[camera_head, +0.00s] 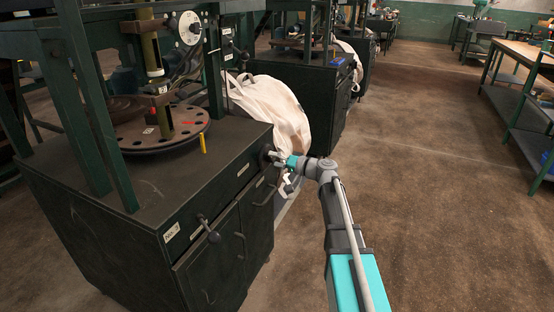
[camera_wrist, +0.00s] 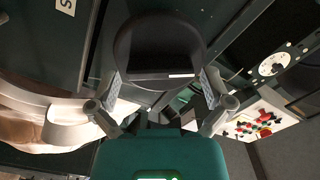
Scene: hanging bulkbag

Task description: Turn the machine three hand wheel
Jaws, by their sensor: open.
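The nearest machine is a dark green cabinet (camera_head: 150,195) with a round drilled plate (camera_head: 165,130) on top. A small dark round part, seemingly the hand wheel (camera_head: 268,151), sits at the upper right of its front face, partly hidden by my gripper. My gripper (camera_head: 281,169) is right at that part. In the wrist view a dark, rounded wheel-like shape (camera_wrist: 158,40) lies straight ahead of my open gripper (camera_wrist: 162,84), with one finger at each side of its lower edge. I cannot tell whether the fingers touch it.
A crank handle (camera_head: 208,230) sticks out of the cabinet front at left. A white bulk bag (camera_head: 275,108) hangs just behind the gripper. Another dark machine (camera_head: 305,85) stands further back. The floor (camera_head: 440,210) at right is clear up to a workbench (camera_head: 525,90).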

